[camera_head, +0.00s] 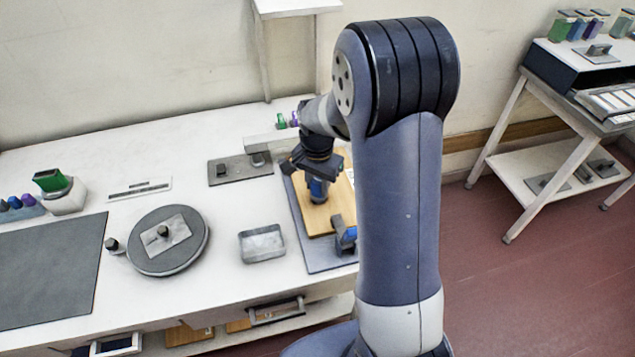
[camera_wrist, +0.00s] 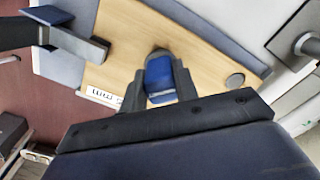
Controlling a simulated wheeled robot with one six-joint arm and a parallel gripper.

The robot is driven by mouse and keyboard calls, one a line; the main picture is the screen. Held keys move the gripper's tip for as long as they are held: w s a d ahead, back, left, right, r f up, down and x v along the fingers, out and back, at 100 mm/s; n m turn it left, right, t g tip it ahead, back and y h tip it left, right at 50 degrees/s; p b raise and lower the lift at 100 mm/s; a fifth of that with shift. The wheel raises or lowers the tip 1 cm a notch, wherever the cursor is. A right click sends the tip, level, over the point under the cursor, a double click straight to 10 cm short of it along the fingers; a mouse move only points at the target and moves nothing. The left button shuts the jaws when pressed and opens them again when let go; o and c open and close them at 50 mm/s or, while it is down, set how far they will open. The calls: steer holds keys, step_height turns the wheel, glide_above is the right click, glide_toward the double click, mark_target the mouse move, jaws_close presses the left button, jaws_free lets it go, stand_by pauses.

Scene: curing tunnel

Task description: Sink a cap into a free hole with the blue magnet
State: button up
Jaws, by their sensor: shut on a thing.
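My gripper (camera_head: 318,188) is low over a wooden board (camera_head: 317,219) on a grey mat in the head view. It is shut on the blue magnet (camera_wrist: 160,77), which sits between both fingers in the wrist view. The magnet also shows in the head view (camera_head: 318,189). In the wrist view a round grey disc (camera_wrist: 235,80) lies on or in the board, right of the fingers. I cannot tell whether it is a cap or a filled hole. No open hole is clear; my gripper hides part of the board. Whether a cap hangs under the magnet is hidden.
A grey and blue clamp (camera_head: 344,236) stands at the board's near right edge. A grey stand (camera_head: 231,172) with an arm is behind left. An empty metal tray (camera_head: 262,244) and a round turntable (camera_head: 144,248) are to the left. Bare white table lies between them.

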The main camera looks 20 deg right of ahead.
steer(key=shift+f+b, duration=0.5)
steer(key=shift+f, duration=0.2)
stand_by(1.3)
steer(key=shift+d, duration=0.15)
steer(key=shift+r, duration=0.1)
stand_by(0.3)
steer(key=shift+r+p, duration=2.55)
steer(key=shift+r, duration=0.95)
steer(key=shift+f, duration=0.1)
